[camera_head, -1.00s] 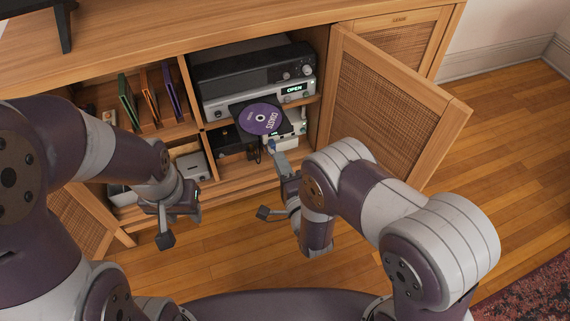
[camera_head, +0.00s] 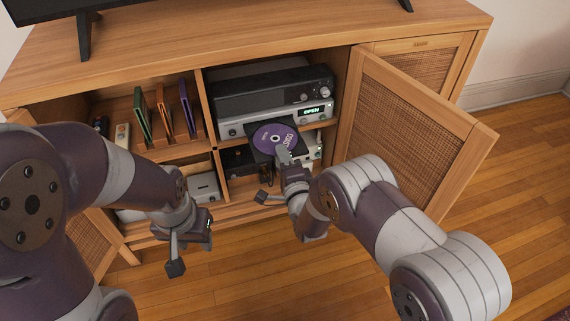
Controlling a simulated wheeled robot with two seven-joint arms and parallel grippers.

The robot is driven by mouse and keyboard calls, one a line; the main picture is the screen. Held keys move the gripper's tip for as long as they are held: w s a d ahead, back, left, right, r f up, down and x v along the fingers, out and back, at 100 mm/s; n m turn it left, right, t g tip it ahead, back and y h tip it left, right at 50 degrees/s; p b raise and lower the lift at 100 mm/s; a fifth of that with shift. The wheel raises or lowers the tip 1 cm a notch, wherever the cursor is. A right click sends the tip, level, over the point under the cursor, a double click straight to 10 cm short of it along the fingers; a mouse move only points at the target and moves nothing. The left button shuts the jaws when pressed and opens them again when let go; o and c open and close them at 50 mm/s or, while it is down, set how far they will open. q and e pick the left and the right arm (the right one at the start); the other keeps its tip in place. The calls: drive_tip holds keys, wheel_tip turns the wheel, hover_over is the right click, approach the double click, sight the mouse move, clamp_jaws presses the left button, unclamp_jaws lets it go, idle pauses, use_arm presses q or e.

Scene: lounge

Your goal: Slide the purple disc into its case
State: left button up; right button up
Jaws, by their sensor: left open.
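The purple disc (camera_head: 270,134) lies flat on the pulled-out tray of the disc player (camera_head: 245,125), whose display reads OPEN. A purple case (camera_head: 187,108) stands upright in the cabinet's upper left compartment, right of an orange case (camera_head: 163,114) and a green case (camera_head: 142,117). My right gripper (camera_head: 273,174) is open, its fingers wide apart. One finger overlaps the disc's lower right edge in the picture; I cannot tell whether it touches. The other finger hangs lower, in front of the shelf. My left gripper (camera_head: 192,250) is open and empty, in front of the cabinet's lower left part.
A black receiver (camera_head: 265,92) sits on top of the player. The open right cabinet door (camera_head: 405,135) stands close to my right arm. A grey box (camera_head: 203,187) is in the lower compartment. A television stand leg (camera_head: 84,38) rests on the cabinet top. The floor in front is clear.

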clamp_jaws()
drive_tip(key=shift+r, duration=0.1)
drive_tip(key=shift+r+p, duration=1.25)
drive_tip(key=shift+r, duration=0.2)
